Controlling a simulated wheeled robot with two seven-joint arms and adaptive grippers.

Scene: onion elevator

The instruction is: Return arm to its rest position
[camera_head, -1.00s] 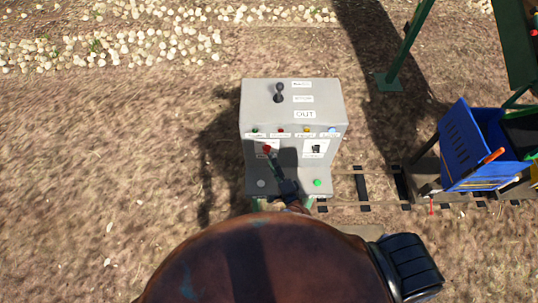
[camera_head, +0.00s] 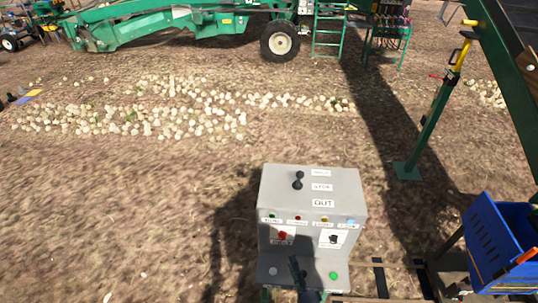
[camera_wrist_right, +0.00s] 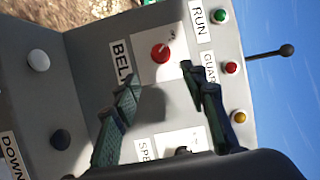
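A grey control box (camera_head: 340,185) stands at the lower middle of the head view. Its front has a red knob (camera_head: 282,235) by the BELT label, which also shows in the wrist view (camera_wrist_right: 160,52). A black knob (camera_head: 333,239) sits to its right. My right gripper (camera_head: 294,262) is just below the red knob in the head view, partly cut off by the lower edge. In the right wrist view its two green fingers (camera_wrist_right: 160,78) are apart with nothing between them, clear of the red knob. My left gripper is not in view.
A black lever (camera_head: 298,180) stands up from the box top. A green post (camera_head: 425,125) and a blue bin (camera_head: 487,245) are on the right. A rail track (camera_head: 380,283) runs behind the box's lower right.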

